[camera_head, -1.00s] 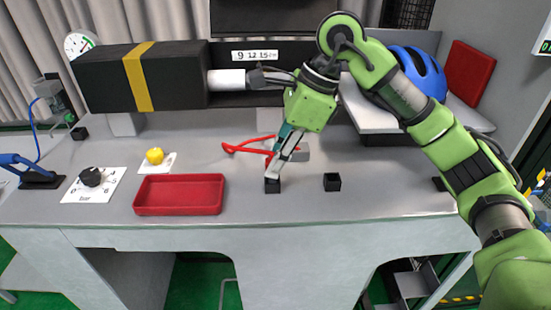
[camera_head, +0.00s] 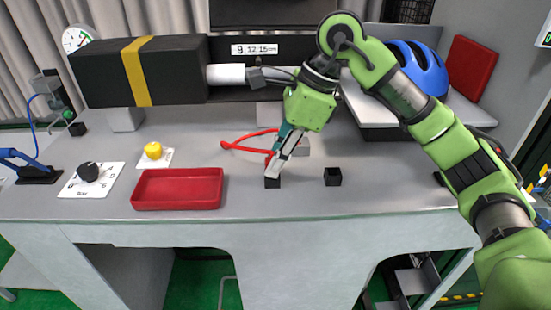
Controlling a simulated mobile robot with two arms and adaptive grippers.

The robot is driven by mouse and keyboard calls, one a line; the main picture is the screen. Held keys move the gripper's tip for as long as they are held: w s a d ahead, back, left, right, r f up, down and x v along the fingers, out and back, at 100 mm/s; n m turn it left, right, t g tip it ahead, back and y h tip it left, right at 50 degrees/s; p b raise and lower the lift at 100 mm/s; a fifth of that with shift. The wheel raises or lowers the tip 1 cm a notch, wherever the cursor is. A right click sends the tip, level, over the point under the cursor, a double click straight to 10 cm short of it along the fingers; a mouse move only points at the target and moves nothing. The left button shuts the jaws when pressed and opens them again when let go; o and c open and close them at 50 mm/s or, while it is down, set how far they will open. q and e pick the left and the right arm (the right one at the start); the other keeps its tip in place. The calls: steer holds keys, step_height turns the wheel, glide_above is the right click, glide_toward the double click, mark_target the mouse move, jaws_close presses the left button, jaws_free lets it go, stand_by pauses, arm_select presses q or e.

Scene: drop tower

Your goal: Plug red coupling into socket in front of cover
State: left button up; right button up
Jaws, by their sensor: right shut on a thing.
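My right gripper (camera_head: 275,174) points down at the table, its fingers shut at the black socket block (camera_head: 272,183) near the front edge. A red hose (camera_head: 245,147) loops on the table from the left and runs in to the fingers, where a little red shows. The red coupling at its end is mostly hidden by the fingers. I cannot tell whether it sits inside the socket or just above it. A second black socket block (camera_head: 333,177) stands to the right, clear of the gripper. I cannot tell for sure which part is the cover. My left gripper is out of view.
A red tray (camera_head: 178,204) lies left of the gripper. A black knob (camera_head: 88,171) and a yellow knob (camera_head: 153,151) are farther left. A black box with a yellow band (camera_head: 140,70) stands behind. A blue helmet (camera_head: 417,68) rests on the right shelf.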

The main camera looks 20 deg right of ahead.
steer(key=o, duration=0.9)
steer(key=v, duration=1.2)
